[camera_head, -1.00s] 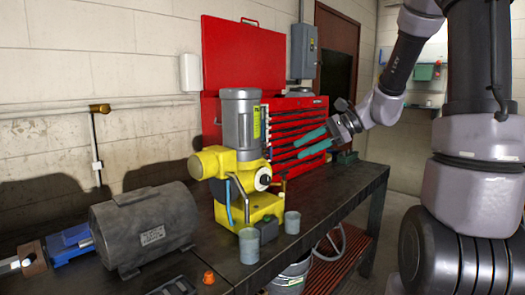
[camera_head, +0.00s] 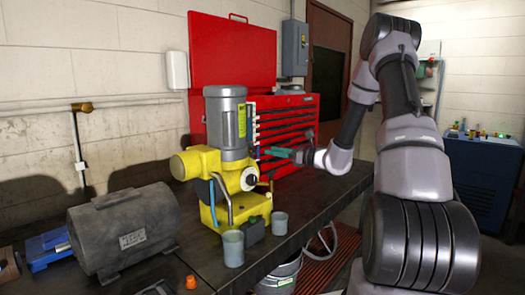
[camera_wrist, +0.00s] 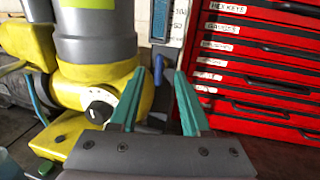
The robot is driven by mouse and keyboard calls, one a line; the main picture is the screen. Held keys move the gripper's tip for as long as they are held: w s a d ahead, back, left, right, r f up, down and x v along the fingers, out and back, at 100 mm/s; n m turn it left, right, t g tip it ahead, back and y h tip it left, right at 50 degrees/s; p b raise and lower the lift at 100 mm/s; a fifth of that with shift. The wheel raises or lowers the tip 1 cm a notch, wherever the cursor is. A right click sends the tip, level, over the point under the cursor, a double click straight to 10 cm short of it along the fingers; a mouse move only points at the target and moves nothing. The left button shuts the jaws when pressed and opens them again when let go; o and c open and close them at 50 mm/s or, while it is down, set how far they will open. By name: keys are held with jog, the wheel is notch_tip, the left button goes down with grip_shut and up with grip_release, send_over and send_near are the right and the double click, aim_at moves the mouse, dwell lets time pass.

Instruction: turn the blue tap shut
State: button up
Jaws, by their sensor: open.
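A small blue upright part, which looks like the blue tap (camera_wrist: 158,68), stands beside the yellow pump, below a gauge strip. In the wrist view it shows between the tips of my gripper (camera_wrist: 157,82). My gripper is open, with teal fingers one on each side of it in the picture. I cannot tell whether they touch it or are still short of it. In the head view my gripper (camera_head: 272,152) points left at the right side of the yellow pump (camera_head: 205,165). There I cannot make out the tap clearly.
The yellow pump with its grey motor (camera_head: 226,118) stands close left of my gripper. A red tool chest (camera_head: 300,118) is behind. Grey cups (camera_head: 233,250) stand in front of the pump, and a dark motor (camera_head: 125,230) is at the left of the bench.

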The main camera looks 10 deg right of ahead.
aim_at(256, 152)
jog(key=x, duration=0.5)
grip_shut()
